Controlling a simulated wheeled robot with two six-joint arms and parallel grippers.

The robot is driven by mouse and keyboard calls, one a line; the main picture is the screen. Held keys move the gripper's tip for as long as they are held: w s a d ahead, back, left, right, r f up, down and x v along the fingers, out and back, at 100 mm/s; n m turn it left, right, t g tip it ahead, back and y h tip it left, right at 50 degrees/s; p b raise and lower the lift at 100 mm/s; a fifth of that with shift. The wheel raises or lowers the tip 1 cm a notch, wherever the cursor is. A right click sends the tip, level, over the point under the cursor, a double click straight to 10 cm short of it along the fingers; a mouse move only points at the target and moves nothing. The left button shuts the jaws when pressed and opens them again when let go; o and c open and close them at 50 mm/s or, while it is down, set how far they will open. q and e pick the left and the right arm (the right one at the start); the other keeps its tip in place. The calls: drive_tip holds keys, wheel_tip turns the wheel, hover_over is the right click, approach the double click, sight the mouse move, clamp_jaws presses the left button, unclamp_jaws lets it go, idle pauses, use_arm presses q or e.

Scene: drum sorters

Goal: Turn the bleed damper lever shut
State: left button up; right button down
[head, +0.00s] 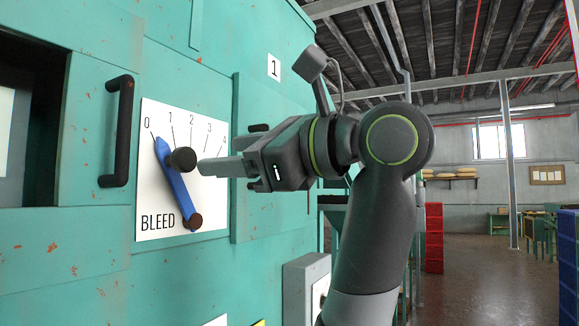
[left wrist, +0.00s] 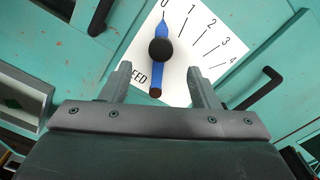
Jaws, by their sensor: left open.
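The blue bleed damper lever (head: 172,187) is on a white dial plate (head: 210,200) marked BLEED, numbered 0 to 4. Its pointed end is at the 0 mark, and its brown pivot is at the lower end. A black round knob (head: 181,160) sticks out from the lever. My left gripper (head: 222,170) is to the right of the knob in the head view, pointing at the panel. In the left wrist view my left gripper (left wrist: 161,85) is open and empty, with the knob (left wrist: 161,50) ahead, between the finger lines and apart from them. My right gripper is not in view.
A black handle (head: 119,131) stands out from the teal panel left of the dial. Another dark handle (left wrist: 262,88) is right of the dial in the left wrist view. A grey box (head: 304,284) stands below my arm. Red crates (head: 433,238) stand farther off on the open floor.

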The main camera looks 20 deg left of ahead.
use_arm(q)
drive_tip(key=d+b, duration=0.1)
drive_tip(key=d, duration=0.6)
drive_tip(key=shift+s+d, duration=0.35)
